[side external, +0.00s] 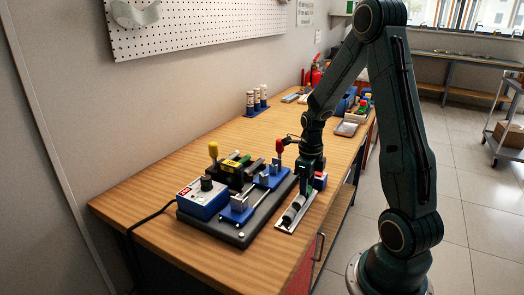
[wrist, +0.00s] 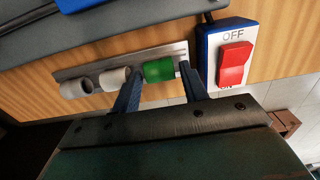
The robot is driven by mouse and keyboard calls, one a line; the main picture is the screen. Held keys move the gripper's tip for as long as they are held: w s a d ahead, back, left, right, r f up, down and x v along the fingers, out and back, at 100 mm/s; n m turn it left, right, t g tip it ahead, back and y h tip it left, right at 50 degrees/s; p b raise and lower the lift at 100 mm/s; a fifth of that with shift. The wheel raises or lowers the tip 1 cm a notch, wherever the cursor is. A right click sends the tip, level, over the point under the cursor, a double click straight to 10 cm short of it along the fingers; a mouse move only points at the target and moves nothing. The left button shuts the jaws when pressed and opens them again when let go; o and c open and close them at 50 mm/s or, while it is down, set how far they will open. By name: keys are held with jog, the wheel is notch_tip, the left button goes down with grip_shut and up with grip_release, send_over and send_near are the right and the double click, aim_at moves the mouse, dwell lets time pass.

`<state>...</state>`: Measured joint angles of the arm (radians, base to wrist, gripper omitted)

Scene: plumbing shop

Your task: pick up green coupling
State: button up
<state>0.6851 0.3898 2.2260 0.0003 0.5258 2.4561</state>
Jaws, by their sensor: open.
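The green coupling (wrist: 158,70) lies at the right part of a metal rack (wrist: 122,59) in the wrist view. My gripper (wrist: 160,68) is open, with one blue finger at each side of the green coupling. I cannot tell whether either finger touches it. A white coupling (wrist: 114,78) and a grey coupling (wrist: 76,87) lie to its left on the same rack. In the side view my gripper (side external: 307,184) is low over the far end of the rack (side external: 284,228) and largely hides the green coupling.
A blue switch box with a red rocker (wrist: 235,65) stands close to the right finger. A dark fixture board (side external: 238,238) with blue clamps and a control box (side external: 203,199) lies beside the rack. The wooden bench (side external: 160,232) is clear at front left.

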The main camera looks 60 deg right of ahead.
jog(key=c, duration=0.7)
notch_tip(320, 180, up, 20)
dwell(0.7)
dwell(0.4)
